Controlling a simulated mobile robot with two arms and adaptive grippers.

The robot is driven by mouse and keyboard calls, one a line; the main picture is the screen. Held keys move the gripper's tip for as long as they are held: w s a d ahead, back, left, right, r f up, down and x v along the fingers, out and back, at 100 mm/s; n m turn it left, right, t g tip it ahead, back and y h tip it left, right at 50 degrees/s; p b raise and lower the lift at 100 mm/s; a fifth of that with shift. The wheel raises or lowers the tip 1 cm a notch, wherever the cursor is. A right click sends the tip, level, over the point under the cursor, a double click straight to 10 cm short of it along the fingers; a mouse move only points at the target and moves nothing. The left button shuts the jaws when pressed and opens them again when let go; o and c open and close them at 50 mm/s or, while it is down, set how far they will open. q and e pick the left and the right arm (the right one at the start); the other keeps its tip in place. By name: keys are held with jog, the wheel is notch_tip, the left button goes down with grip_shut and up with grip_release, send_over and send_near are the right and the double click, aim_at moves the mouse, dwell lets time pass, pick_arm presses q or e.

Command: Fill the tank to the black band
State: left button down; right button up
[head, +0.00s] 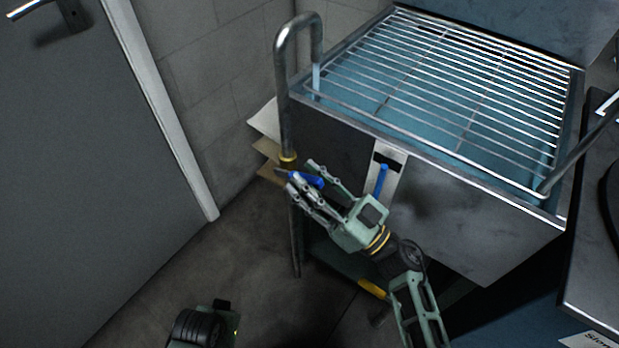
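The metal tank (480,225) stands at the upper right, with bluish water (470,153) under its wire rack. On its front, a pale gauge strip (398,158) carries the black band (386,160). A blue column (382,180) on the gauge has its top close to the band's lower edge. A bent steel pipe (284,100) rises at the tank's left corner, with a brass fitting and a blue lever (312,180). My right gripper (302,177) is at the lever, its fingers apart on either side; firm contact is unclear. My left gripper is out of view.
A grey door (80,170) and a tiled wall (215,70) are at left. Brown and white sheets (266,135) show behind the pipe. A dark counter (595,265) stands at right. Floor (220,270) is open below the door.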

jog(key=shift+c, duration=0.2)
grip_shut()
dwell(0.4)
